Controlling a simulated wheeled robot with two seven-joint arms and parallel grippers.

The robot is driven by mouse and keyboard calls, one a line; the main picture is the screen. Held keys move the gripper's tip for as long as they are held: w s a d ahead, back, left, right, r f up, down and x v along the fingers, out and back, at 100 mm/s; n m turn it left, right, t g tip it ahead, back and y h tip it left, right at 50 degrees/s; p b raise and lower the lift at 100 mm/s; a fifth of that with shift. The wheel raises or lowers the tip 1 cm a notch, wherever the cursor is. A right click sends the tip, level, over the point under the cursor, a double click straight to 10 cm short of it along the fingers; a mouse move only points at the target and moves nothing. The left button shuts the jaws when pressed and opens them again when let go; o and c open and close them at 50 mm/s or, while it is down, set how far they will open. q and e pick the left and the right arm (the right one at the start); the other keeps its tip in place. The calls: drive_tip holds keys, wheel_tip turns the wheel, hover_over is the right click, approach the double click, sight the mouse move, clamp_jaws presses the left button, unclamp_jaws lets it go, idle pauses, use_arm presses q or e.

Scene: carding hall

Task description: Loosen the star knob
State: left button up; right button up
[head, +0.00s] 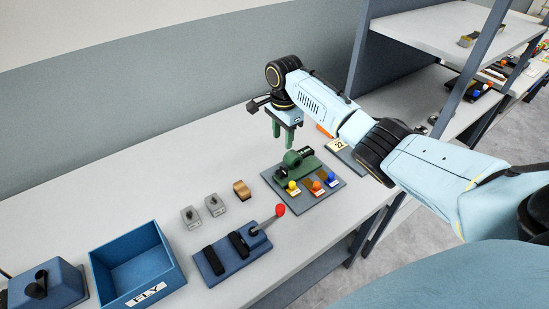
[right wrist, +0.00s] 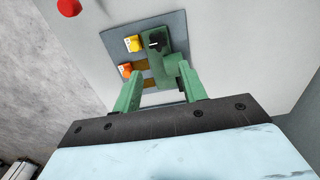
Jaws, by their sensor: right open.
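A green fixture (head: 297,165) sits on a dark grey plate (head: 325,197) on the bench. A small black part (head: 307,152) shows on the fixture; I cannot make out for sure that it is the star knob. The fixture also shows in the right wrist view (right wrist: 176,46), with a dark part (right wrist: 154,41) on top. My right gripper (head: 283,140) is open and empty, fingers pointing down, above and just behind the fixture. In the right wrist view its green fingers (right wrist: 161,75) stand apart on either side of the fixture's near end. My left gripper is not in view.
Yellow, orange and blue knobs (head: 317,186) line the plate's front. A dark blue block (head: 226,262) with a red-ball lever (head: 280,210), two grey switches (head: 190,217), a brown piece (head: 242,190) and a blue FLY bin (head: 165,278) stand left. Shelving (head: 435,30) rises at right.

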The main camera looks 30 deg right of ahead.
hover_over(283, 171)
wheel_tip(283, 171, down, 6)
drive_tip(key=shift+r, duration=0.1)
wheel_tip(283, 171, down, 4)
drive_tip(key=shift+w+r+b, duration=0.1)
drive_tip(key=shift+b, duration=0.55)
wheel_tip(283, 171, down, 3)
drive_tip(key=shift+r+b, duration=0.1)
drive_tip(key=shift+b, duration=0.4)
drive_tip(key=shift+f, duration=0.25)
drive_tip(key=shift+c, duration=0.4)
drive_tip(key=c, duration=0.6)
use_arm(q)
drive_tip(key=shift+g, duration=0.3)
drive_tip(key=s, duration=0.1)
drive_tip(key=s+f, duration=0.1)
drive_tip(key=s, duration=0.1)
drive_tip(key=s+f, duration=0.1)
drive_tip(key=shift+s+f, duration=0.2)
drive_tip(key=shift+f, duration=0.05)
